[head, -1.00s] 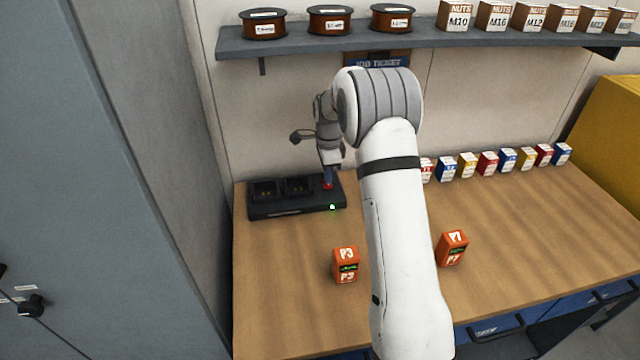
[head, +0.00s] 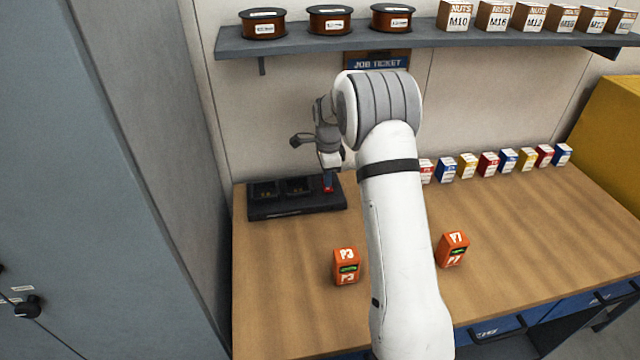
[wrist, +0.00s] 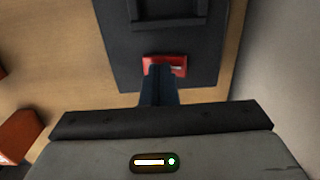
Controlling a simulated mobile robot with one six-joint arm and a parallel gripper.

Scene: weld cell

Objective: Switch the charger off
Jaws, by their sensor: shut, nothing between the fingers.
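The black charger (head: 290,210) stands at the back left of the bench, with two bays on top. Its red switch (head: 328,184) is at the right end, partly hidden by my gripper (head: 328,173). In the wrist view the red switch (wrist: 178,64) lies on the dark charger body (wrist: 118,80). My gripper's shut fingers (wrist: 158,70) reach to the switch's near edge, touching or just above it; I cannot tell which. Nothing is held. No green light shows on the charger's front.
Two orange battery packs stand on the bench, P3 (head: 346,266) and P7 (head: 453,249). Several small coloured boxes (head: 488,164) line the back right. A shelf (head: 420,40) with spools and nut boxes hangs above. A grey cabinet (head: 110,180) is at left.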

